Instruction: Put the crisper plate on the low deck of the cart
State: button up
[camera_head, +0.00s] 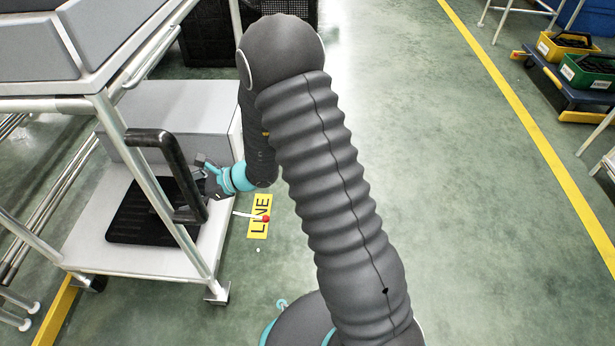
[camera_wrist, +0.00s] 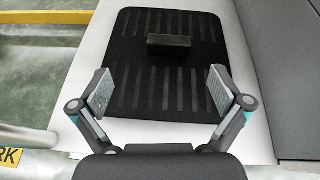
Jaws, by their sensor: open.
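The crisper plate (camera_wrist: 160,85) is a flat black slotted plate with a small black block grip (camera_wrist: 168,45) on top. It lies flat on the white low deck (camera_wrist: 252,110) of the cart. In the head view the plate (camera_head: 130,222) is partly hidden behind a cart post and a black handle. My gripper (camera_head: 203,178) is at the cart's right side, low over the deck. In the wrist view my gripper (camera_wrist: 160,88) is open and empty, with its fingers spread over the near part of the plate, short of the block grip.
A black bent handle (camera_head: 170,150) is fixed at the cart's near side, by a white post (camera_head: 140,175). A grey box (camera_head: 190,110) stands at the back of the deck. Grey bins (camera_head: 35,50) sit above. Open floor (camera_head: 440,150) lies to the right.

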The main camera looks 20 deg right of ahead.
jog(key=s+d+r+n+g+h, duration=0.1)
jog(key=s+d+r+n+g, duration=0.15)
jog(key=s+r+n, duration=0.45)
jog(key=s+d+r+n+g+h, duration=0.1)
jog(key=s+d+r+n+h, duration=0.1)
jog(key=s+d+r+n, duration=0.5)
jog(key=s+d+r+n+t+h, duration=0.2)
jog(key=s+d+r+n+h, duration=0.1)
jog(key=d, duration=0.5)
jog(key=s+d+r+n+t+h, duration=0.2)
jog(key=s+d+r+n+h, duration=0.2)
jog(key=s+d, duration=0.5)
notch_tip(320, 180, up, 4)
jog(key=s+h, duration=0.1)
jog(key=h, duration=0.1)
jog(key=shift+f+t+h, duration=0.15)
jog(key=shift+t+h, duration=0.15)
jog(key=shift+t, duration=0.05)
